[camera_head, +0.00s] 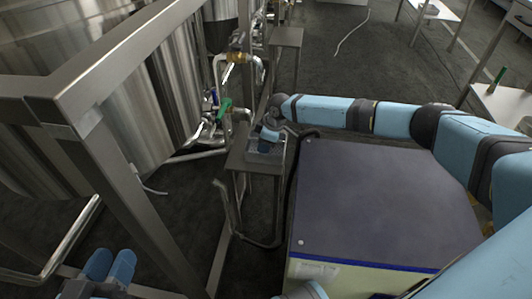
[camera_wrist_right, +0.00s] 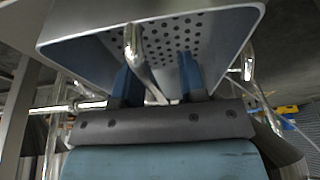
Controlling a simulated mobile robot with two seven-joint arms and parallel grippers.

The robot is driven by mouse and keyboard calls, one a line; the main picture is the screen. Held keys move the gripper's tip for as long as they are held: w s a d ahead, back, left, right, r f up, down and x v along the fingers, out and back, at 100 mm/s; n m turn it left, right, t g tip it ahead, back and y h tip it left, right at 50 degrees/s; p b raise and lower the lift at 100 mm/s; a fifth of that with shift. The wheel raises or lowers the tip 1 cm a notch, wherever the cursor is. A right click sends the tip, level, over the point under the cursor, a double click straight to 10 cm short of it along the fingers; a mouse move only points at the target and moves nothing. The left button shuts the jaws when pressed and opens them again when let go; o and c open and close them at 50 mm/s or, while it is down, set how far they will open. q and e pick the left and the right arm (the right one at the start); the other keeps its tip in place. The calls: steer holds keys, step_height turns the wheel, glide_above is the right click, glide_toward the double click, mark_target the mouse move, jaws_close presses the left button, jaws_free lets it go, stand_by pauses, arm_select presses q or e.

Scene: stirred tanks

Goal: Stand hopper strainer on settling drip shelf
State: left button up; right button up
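A metal box with a perforated floor, seemingly the hopper strainer (camera_wrist_right: 185,42), fills the upper right wrist view. My right gripper (camera_wrist_right: 158,75) has its two blue fingers apart in front of the perforated face. A bent shiny rod shows between them; I cannot tell whether it belongs to the box. In the head view my right gripper (camera_head: 268,141) is over a narrow grey metal shelf (camera_head: 238,163), perhaps the settling drip shelf, and partly hides the small metal box there. My left gripper (camera_head: 111,262) is low at the left, cut off by the frame edge, holding nothing visible.
A steel frame (camera_head: 110,80) and large shiny tank (camera_head: 145,110) stand at the left. Pipes with a green-handled valve (camera_head: 224,107) run beside the shelf. My right arm reaches over a dark-topped block (camera_head: 380,205). Another narrow bench (camera_head: 287,37) stands farther back; dark floor lies beyond.

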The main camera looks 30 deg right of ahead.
jaws_close()
steer(key=shift+r, duration=0.15)
